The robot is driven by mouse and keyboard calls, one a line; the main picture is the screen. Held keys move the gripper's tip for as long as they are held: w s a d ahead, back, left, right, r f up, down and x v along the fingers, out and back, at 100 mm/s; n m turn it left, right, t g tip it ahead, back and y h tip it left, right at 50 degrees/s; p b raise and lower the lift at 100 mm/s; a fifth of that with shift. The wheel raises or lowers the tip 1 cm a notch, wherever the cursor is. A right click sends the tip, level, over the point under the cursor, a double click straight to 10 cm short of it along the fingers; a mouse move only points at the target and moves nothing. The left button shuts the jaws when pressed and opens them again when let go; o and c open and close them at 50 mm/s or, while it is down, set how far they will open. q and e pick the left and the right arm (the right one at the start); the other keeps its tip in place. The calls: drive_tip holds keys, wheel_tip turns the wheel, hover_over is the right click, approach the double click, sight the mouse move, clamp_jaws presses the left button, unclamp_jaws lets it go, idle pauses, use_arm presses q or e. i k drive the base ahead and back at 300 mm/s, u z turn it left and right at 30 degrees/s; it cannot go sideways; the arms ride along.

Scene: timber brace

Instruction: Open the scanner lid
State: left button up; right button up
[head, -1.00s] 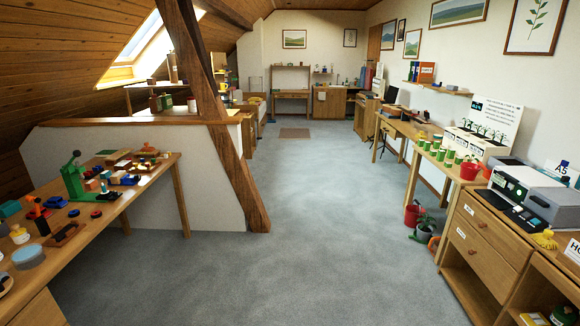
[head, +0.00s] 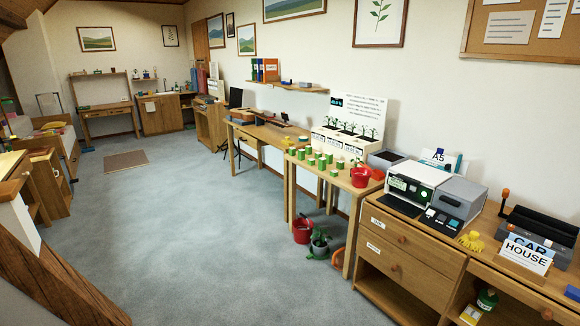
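On top of the wooden drawer cabinet at the right stand a white machine with a dark front panel (head: 408,190) and a grey box-shaped machine (head: 466,195) with a dark button panel at its front. Their upper surfaces look shut. A low black device (head: 541,226) sits farther right behind lettered cards. None is clearly labelled as the scanner, so I cannot tell which one it is. Neither of my grippers shows in the head view.
The drawer cabinet (head: 398,247) has an open shelf below. A yellow object (head: 471,241) lies near its front edge. Green-and-white pots (head: 322,162) and a red bucket (head: 360,175) stand on the neighbouring table. The grey carpet (head: 215,235) is clear; a slanted timber (head: 50,285) stands at lower left.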

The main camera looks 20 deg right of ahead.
sight(416, 173)
drive_tip(key=z, duration=0.95)
drive_tip(key=i, duration=1.3)
drive_tip(key=z, duration=1.45)
drive_tip(key=i, duration=0.9)
drive_tip(key=z, duration=0.3)
